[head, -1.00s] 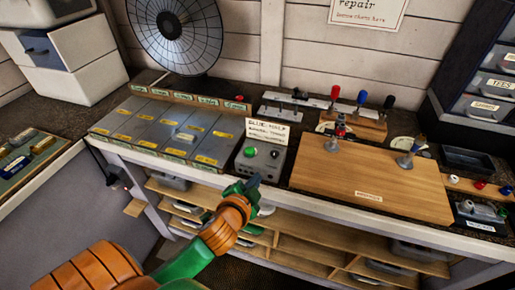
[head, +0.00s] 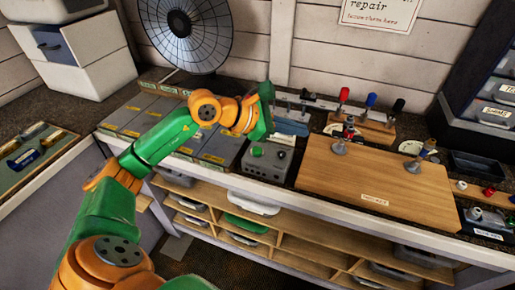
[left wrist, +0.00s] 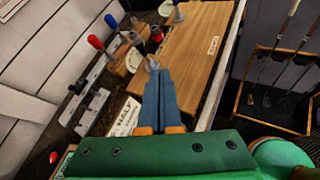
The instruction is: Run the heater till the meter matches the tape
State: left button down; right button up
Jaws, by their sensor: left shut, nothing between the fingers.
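A round dark dish with a wire grille (head: 188,32), which looks like the heater, stands at the back left of the bench. A grey control box (head: 266,160) with a green button (head: 256,152) and a dark knob sits left of the wooden board. My left gripper (head: 292,122) is above and behind this box, its blue-grey fingers together and empty. The fingers also show in the left wrist view (left wrist: 161,95), beside a white card reading "HALF" (left wrist: 124,117). I cannot make out a meter reading or tape. My right gripper is not in view.
The wooden board (head: 375,185) carries two upright clamps. Red, blue and black handled tools (head: 370,103) stand behind it. Grey labelled bins lie under my left arm. Small trays and knobs sit at the right end. Shelves are below the bench.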

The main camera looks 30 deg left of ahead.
aim_at(253, 151)
pick_arm(q)
jog(key=a+y, duration=0.6)
jog(key=a, duration=0.5)
jog(key=shift+s+a+f+g, duration=0.2)
jog(key=shift+a+g, duration=0.2)
jog(key=shift+f, duration=0.1)
notch_tip(253, 151, down, 9)
jog(key=b, duration=0.8)
dwell(0.7)
jog(key=shift+f+b, duration=0.2)
jog(key=shift+b, duration=0.15)
jog(key=shift+d+f+b, duration=0.1)
jog(key=shift+f+b, duration=0.45)
dwell(0.6)
jog(key=shift+r, duration=0.15)
jog(key=shift+r+p, duration=0.8)
jog(key=shift+p, duration=0.05)
